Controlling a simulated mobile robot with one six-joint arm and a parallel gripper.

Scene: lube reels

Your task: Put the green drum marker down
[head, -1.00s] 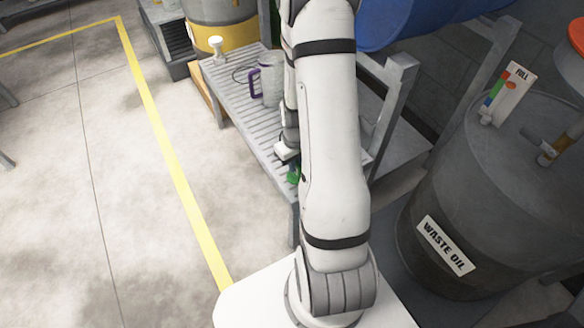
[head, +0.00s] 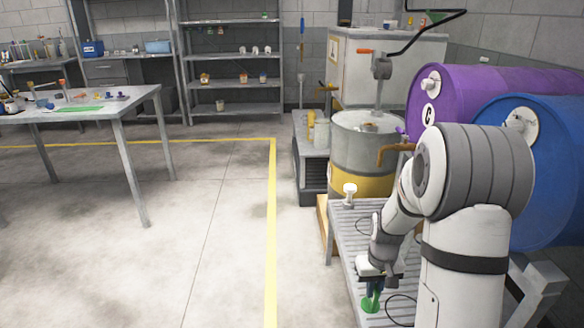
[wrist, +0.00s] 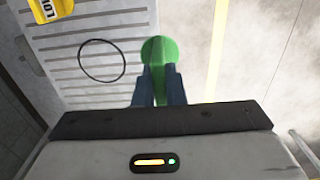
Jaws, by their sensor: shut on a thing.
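My gripper (head: 373,286) is over the near part of a slatted grey bench (head: 348,238), pointing down. It is shut on the green drum marker (head: 370,302), which shows just below it. In the wrist view the marker's rounded green top (wrist: 158,50) sticks out between the two dark blue fingers (wrist: 158,88). The wrist view shows the bench slats (wrist: 75,25) beyond it. I cannot tell whether the marker touches the bench. My arm hides part of the bench.
A white knobbed piece (head: 349,191) stands at the bench's far end. Dark rings lie on the slats, one in the wrist view (wrist: 102,60). A yellow-banded drum (head: 362,160) is behind, blue (head: 530,150) and purple (head: 480,90) drums at right.

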